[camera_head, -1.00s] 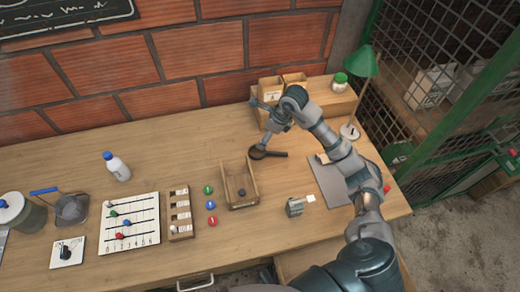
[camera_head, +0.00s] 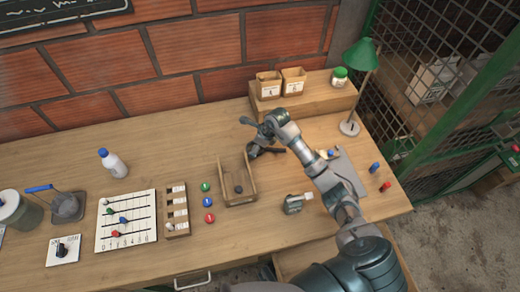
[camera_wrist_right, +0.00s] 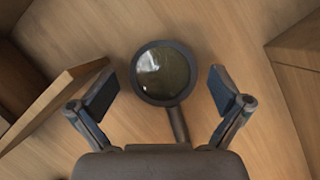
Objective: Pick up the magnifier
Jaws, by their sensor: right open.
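The magnifier (camera_wrist_right: 163,73) lies flat on the wooden table, with a round dark rim, a glassy lens and a dark handle. In the right wrist view its lens is between the open fingers of my right gripper (camera_wrist_right: 163,92), with clear gaps to both. The handle runs back toward the palm, which hides its end. In the head view my right gripper (camera_head: 258,137) is over the magnifier and hides its lens; part of the handle (camera_head: 272,150) shows. My left gripper is not in view.
A wooden riser (camera_head: 300,103) with small boxes is behind. A green lamp (camera_head: 361,55) stands at the right.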

